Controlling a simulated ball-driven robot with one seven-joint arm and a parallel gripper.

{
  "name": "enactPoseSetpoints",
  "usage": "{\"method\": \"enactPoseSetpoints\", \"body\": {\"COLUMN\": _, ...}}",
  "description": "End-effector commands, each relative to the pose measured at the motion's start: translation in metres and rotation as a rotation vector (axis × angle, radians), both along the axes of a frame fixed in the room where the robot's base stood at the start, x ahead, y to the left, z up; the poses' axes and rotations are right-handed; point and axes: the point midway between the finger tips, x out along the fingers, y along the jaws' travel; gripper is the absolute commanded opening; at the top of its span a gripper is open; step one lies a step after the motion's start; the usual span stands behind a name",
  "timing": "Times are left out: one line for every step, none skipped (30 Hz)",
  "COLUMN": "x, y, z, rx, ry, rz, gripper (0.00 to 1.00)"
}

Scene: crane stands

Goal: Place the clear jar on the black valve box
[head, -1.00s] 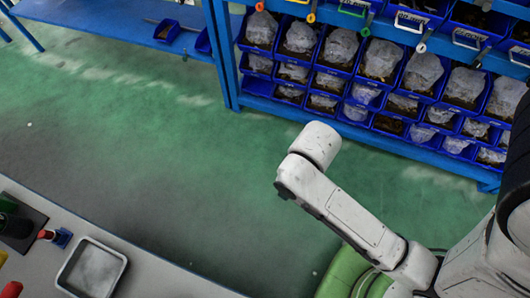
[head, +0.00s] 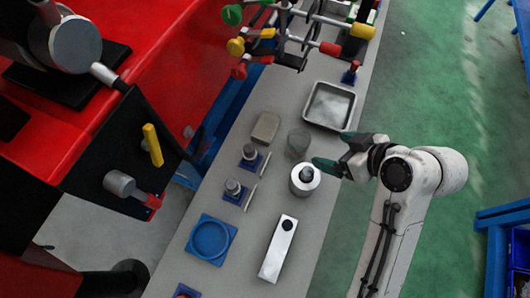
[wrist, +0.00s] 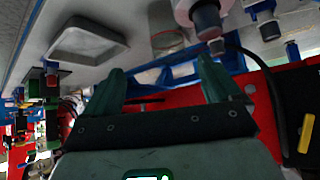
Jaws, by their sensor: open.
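The clear jar (head: 298,143) stands on the grey bench, between the metal tray and a white canister. It also shows in the wrist view (wrist: 167,38), beyond and between my fingers. My gripper (head: 336,150) is open and empty at the right edge of the bench, its green fingers pointing left, one close to the canister. In the wrist view my gripper (wrist: 160,85) has its fingers wide apart. A black box (head: 128,150) with a yellow lever and a silver knob, apparently the valve box, is at the left by the red machine, away from my gripper.
The white canister (head: 305,180) with a black cap stands close to the jar. A metal tray (head: 330,105), a tan block (head: 265,127), a blue round holder (head: 211,239) and a long white box (head: 278,249) are on the bench. A coloured pipe rack (head: 290,40) stands behind.

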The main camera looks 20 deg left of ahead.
Motion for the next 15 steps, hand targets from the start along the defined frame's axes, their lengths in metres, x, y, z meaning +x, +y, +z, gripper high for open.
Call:
{"method": "enactPoseSetpoints", "body": {"x": 0.004, "y": 0.007, "z": 0.003, "rx": 0.009, "ry": -0.019, "rz": 0.026, "gripper": 0.91}}
{"method": "enactPoseSetpoints", "body": {"x": 0.006, "y": 0.01, "z": 0.004, "rx": 0.012, "ry": -0.026, "rz": 0.037, "gripper": 0.91}}
{"method": "enactPoseSetpoints", "body": {"x": 0.007, "y": 0.014, "z": 0.004, "rx": 0.015, "ry": -0.031, "rz": 0.045, "gripper": 0.91}}
{"method": "enactPoseSetpoints", "body": {"x": 0.008, "y": 0.017, "z": 0.002, "rx": 0.017, "ry": -0.033, "rz": 0.049, "gripper": 0.91}}
{"method": "enactPoseSetpoints", "body": {"x": 0.01, "y": 0.02, "z": 0.0, "rx": 0.017, "ry": -0.033, "rz": 0.051, "gripper": 0.91}}
{"method": "enactPoseSetpoints", "body": {"x": 0.011, "y": 0.024, "z": -0.005, "rx": 0.017, "ry": -0.033, "rz": 0.051, "gripper": 0.91}}
{"method": "enactPoseSetpoints", "body": {"x": 0.012, "y": 0.027, "z": -0.008, "rx": 0.017, "ry": -0.031, "rz": 0.052, "gripper": 0.91}}
{"method": "enactPoseSetpoints", "body": {"x": 0.013, "y": 0.03, "z": -0.012, "rx": 0.017, "ry": -0.031, "rz": 0.051, "gripper": 0.91}}
{"method": "enactPoseSetpoints", "body": {"x": 0.015, "y": 0.034, "z": -0.016, "rx": 0.017, "ry": -0.031, "rz": 0.05, "gripper": 0.91}}
{"method": "enactPoseSetpoints", "body": {"x": 0.017, "y": 0.036, "z": -0.02, "rx": 0.017, "ry": -0.031, "rz": 0.049, "gripper": 0.91}}
{"method": "enactPoseSetpoints", "body": {"x": 0.018, "y": 0.039, "z": -0.022, "rx": 0.017, "ry": -0.031, "rz": 0.048, "gripper": 0.91}}
{"method": "enactPoseSetpoints", "body": {"x": 0.019, "y": 0.042, "z": -0.026, "rx": 0.016, "ry": -0.031, "rz": 0.047, "gripper": 0.91}}
{"method": "enactPoseSetpoints", "body": {"x": 0.02, "y": 0.043, "z": -0.028, "rx": 0.016, "ry": -0.031, "rz": 0.047, "gripper": 0.91}}
{"method": "enactPoseSetpoints", "body": {"x": 0.021, "y": 0.045, "z": -0.03, "rx": 0.016, "ry": -0.032, "rz": 0.047, "gripper": 0.91}}
{"method": "enactPoseSetpoints", "body": {"x": 0.021, "y": 0.046, "z": -0.031, "rx": 0.016, "ry": -0.033, "rz": 0.047, "gripper": 0.91}}
